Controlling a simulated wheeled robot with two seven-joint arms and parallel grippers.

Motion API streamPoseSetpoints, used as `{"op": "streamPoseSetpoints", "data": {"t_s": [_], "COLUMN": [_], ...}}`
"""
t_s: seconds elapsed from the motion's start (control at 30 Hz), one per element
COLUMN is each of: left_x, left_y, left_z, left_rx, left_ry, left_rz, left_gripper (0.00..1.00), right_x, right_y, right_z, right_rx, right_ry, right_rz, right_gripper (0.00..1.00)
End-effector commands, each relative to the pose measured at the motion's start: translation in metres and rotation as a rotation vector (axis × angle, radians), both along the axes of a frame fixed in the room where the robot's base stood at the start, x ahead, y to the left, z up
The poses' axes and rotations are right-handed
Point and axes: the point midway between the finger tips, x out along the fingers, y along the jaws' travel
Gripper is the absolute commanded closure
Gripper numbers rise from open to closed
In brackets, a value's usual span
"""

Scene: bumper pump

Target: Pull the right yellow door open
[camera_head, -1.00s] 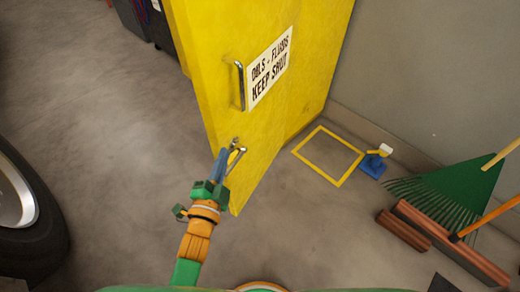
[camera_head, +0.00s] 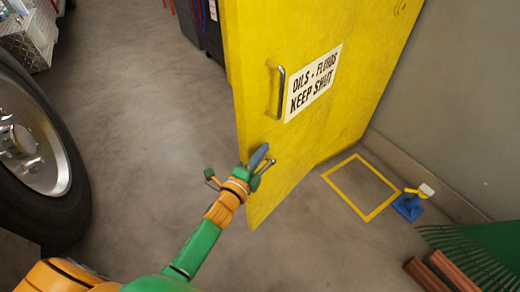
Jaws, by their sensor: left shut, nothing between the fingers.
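The yellow door (camera_head: 256,45) stands upright at the upper middle, its lower corner reaching down over the floor. It bears a white sign (camera_head: 314,82) reading "OILS - FLUIDS KEEP SHUT". A vertical metal handle (camera_head: 278,92) is fixed just left of the sign. My left gripper (camera_head: 264,162) is in front of the door's lower part, below the handle and clear of it. Its fingers are shut with nothing between them. I cannot tell whether the fingertips touch the door. My right gripper is out of view.
A large wheel (camera_head: 45,150) stands at the left. On the right are a yellow floor outline (camera_head: 348,203), a blue and white object (camera_head: 409,205), a green rake (camera_head: 478,242) and brown blocks (camera_head: 440,272) by the grey wall (camera_head: 465,120). Open floor (camera_head: 150,120) lies left of the door.

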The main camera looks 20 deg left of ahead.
Motion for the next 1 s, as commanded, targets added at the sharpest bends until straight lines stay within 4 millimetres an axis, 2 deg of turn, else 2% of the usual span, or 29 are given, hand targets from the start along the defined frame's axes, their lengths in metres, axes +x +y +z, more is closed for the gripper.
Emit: {"op": "streamPoseSetpoints", "data": {"t_s": [0.1,0.5,0.57,0.8,1.0], "left_x": [0.003,0.005,0.009,0.035,0.051], "left_y": [0.007,0.012,0.021,0.08,0.111], "left_z": [0.0,-0.001,-0.003,-0.006,-0.003], "left_rx": [0.0,0.001,0.003,0.007,0.002], "left_ry": [0.001,0.0,0.0,-0.002,0.0], "left_rz": [0.001,-0.001,-0.003,-0.004,-0.001], "left_gripper": [1.0,1.0,1.0,1.0,1.0], "right_x": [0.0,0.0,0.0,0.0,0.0], "right_y": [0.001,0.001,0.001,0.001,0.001], "right_z": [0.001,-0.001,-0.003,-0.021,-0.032], "right_rx": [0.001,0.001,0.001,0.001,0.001], "right_ry": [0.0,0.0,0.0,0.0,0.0], "right_rz": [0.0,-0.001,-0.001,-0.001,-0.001], "right_gripper": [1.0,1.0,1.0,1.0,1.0]}}
